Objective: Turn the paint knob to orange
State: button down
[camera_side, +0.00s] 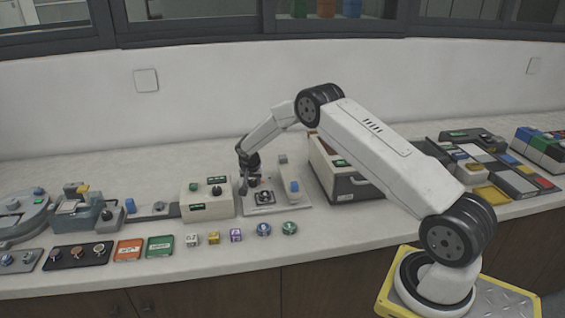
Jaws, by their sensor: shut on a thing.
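My gripper (243,189) points down just right of a cream control box and over the left side of a grey plate (291,209). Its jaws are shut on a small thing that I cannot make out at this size. The control box (207,207) has a dark knob (216,190) on its top and small green displays. I cannot tell whether this is the paint knob, or which colour it is set to. A black-framed part (264,197) sits on the grey plate, right of my gripper.
Small cubes (213,238) and round pieces (289,228) line the front. Orange (129,250) and green (160,246) trays lie left.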

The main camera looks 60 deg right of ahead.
jog(key=shift+c, duration=1.5)
grip_release()
jog(key=shift+f, duration=0.1)
jog(key=shift+r, duration=0.2)
jog(key=v, duration=0.7)
jog(key=shift+r, duration=0.25)
jog(key=shift+s+a, duration=0.1)
jog(key=shift+s, duration=0.05)
